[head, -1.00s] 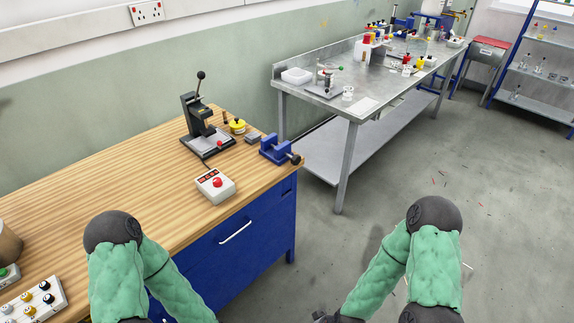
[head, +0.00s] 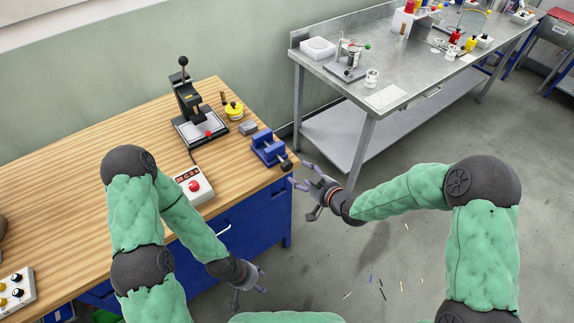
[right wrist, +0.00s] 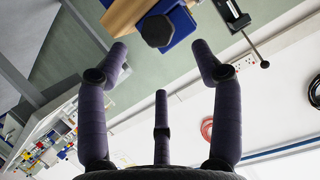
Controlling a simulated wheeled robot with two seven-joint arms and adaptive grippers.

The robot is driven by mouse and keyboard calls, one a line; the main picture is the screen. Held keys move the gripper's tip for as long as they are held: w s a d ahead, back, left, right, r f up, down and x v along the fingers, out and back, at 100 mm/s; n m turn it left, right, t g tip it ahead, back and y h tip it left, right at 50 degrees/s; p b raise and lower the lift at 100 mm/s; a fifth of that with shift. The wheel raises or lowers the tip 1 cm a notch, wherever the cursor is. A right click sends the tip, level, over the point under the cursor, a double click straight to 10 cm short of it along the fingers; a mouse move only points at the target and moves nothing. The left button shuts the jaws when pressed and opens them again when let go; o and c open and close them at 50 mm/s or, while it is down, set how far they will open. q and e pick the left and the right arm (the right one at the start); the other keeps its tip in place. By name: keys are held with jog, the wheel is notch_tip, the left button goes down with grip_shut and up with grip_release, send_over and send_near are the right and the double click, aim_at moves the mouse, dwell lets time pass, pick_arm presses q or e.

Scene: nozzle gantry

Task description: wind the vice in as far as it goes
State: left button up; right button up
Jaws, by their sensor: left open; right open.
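The blue vice (head: 268,148) sits at the right front corner of the wooden bench. Its dark knob (head: 287,164) points toward the bench's right edge. How far apart its jaws stand is too small to tell. My right gripper (head: 303,187) is open and empty, just beyond the bench edge, close to the knob but apart from it. In the right wrist view, the dark faceted knob (right wrist: 157,31) shows above the gap between my spread fingers (right wrist: 161,62), with blue vice body (right wrist: 179,20) behind it. My left gripper (head: 250,291) is open and empty, low in front of the blue drawer unit.
A black lever press (head: 187,105), a yellow-topped pot (head: 234,110), a small grey block (head: 248,128) and a red-button box (head: 193,186) stand on the wooden bench (head: 100,140). A steel table (head: 385,97) stands behind right. The floor between is clear except for small scraps.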

aim_at(288, 167)
jog(key=b+x, duration=0.1)
jog(key=x, duration=0.9)
jog(key=shift+d+f+b, duration=0.1)
jog(key=shift+b, duration=0.25)
jog(key=c, duration=1.1)
